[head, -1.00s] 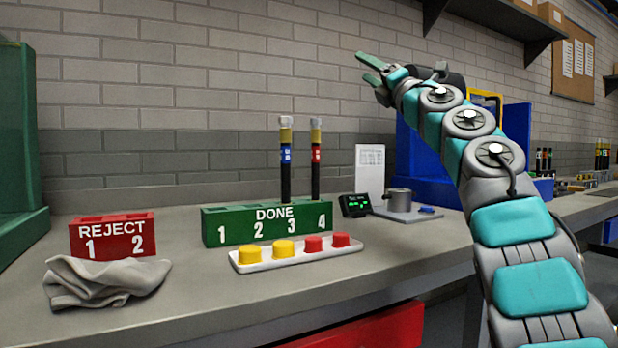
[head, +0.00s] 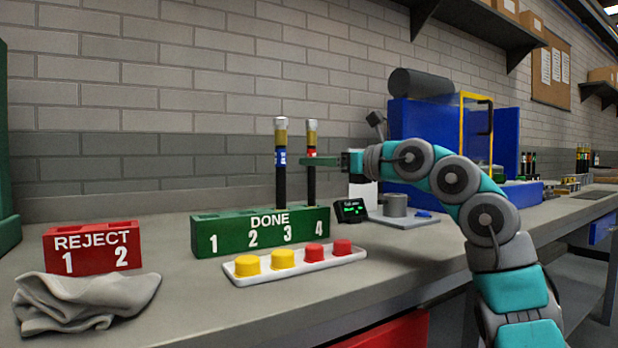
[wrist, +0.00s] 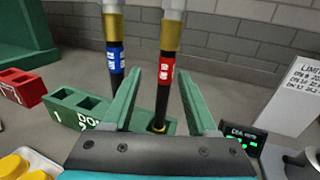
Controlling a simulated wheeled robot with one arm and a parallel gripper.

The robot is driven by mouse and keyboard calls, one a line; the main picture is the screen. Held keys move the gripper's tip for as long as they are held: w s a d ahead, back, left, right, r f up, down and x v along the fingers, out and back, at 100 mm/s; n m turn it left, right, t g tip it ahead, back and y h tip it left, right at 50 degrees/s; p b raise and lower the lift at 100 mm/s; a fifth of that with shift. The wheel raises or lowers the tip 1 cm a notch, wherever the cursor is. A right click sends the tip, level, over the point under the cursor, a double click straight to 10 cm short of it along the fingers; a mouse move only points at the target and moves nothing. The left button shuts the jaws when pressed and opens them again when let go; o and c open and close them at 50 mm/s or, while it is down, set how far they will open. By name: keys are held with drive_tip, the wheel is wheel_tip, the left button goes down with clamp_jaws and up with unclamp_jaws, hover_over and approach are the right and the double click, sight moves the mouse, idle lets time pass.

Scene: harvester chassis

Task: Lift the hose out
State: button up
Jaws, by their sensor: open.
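Two black hoses with brass and silver ends stand upright in the green DONE rack (head: 204,240). The blue-banded hose (head: 282,185) is in slot 3 and the red-banded hose (head: 311,185) is in slot 4. My gripper (head: 322,161) is at the red-banded hose, at about the height of its band. In the wrist view my gripper (wrist: 160,95) is open, with one green finger on each side of the red-banded hose (wrist: 164,90). The blue-banded hose (wrist: 115,60) is outside the left finger. The hoses' lower ends are hidden in the rack.
A white tray (head: 240,279) with yellow and red caps lies in front of the rack. A red REJECT rack (head: 92,252) and a grey cloth (head: 85,300) are at left. A small display (head: 351,210), a metal cup (head: 395,204) and a blue machine (head: 420,135) stand to the right.

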drive_tip(key=p+x, duration=0.1)
drive_tip(key=x, duration=0.2)
drive_tip(key=p+x, duration=0.1)
drive_tip(key=x, duration=0.2)
drive_tip(key=shift+w+d, duration=0.15)
drive_tip(key=shift+w, duration=0.15)
clamp_jaws()
idle(1.1)
